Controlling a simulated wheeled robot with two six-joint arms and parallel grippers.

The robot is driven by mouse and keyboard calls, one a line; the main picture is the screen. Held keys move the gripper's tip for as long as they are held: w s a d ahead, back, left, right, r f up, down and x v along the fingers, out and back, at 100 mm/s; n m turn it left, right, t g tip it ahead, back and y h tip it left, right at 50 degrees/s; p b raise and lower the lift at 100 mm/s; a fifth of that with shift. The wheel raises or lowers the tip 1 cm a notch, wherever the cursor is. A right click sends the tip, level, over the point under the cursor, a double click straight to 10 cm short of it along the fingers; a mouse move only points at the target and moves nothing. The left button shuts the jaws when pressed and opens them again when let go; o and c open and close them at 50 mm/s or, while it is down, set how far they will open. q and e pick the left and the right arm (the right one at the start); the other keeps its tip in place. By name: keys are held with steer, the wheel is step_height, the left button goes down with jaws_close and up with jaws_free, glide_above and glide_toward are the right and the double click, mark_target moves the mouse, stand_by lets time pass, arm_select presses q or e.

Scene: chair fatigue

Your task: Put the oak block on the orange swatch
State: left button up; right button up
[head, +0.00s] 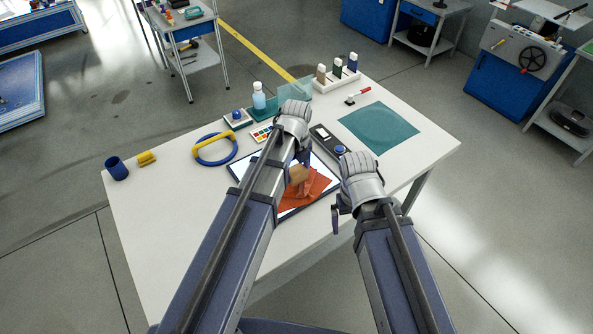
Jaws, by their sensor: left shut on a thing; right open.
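The orange swatch (315,187) lies on a dark-edged white board (235,171) in the middle of the white table. The light brown oak block (297,174) is over the swatch's upper left part, partly hidden by my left arm. My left gripper (303,163) is shut on the oak block. I cannot tell whether the block touches the swatch. My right gripper (337,212) is open and empty, to the right of the swatch by the table's front edge.
A blue and yellow ring (214,149), a paint palette (262,133) and a clear bottle (259,96) stand left of and behind the board. A teal mat (379,128) lies at right. A blue cup (117,168) stands far left. The table's front left is clear.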

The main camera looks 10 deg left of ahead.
arm_select(q)
steer(key=shift+f, duration=0.15)
steer(key=o, duration=1.3)
step_height(320, 180, up, 8)
steer(key=p, duration=0.7)
steer(key=shift+p, duration=0.4)
steer(key=shift+f, duration=0.25)
step_height(320, 180, down, 8)
steer(key=b, duration=0.8)
steer(key=shift+r, duration=0.3)
